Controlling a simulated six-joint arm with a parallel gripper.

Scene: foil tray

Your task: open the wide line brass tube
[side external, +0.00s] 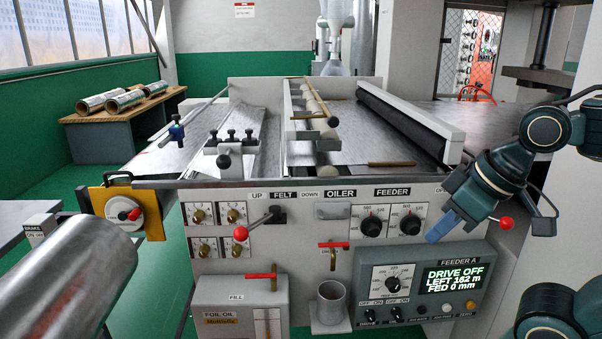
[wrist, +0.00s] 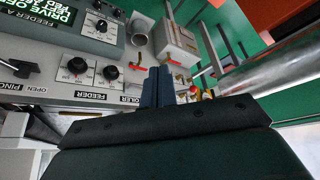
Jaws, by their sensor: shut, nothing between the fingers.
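A short brass tube (side external: 333,259) with a red lever handle (side external: 333,244) hangs on the front panel above a grey cup. The lever lies level, across the tube. A second red lever (side external: 260,276) sits on top of the foil oil box by the FILL label. Two red levers also show in the wrist view, a nearer one (wrist: 138,67) and a farther one. I cannot tell which is the wide line. My gripper (side external: 432,238), with blue fingers, is shut and empty in front of the panel, right of the brass tube. Its fingers also show in the wrist view (wrist: 157,75).
The grey cup (side external: 331,303) stands on a bracket under the tube. The feeder control box (side external: 421,284) reads DRIVE OFF, close below my gripper. A red-knobbed lever (side external: 241,233) juts out to the left. A large metal roll (side external: 70,285) fills the lower left.

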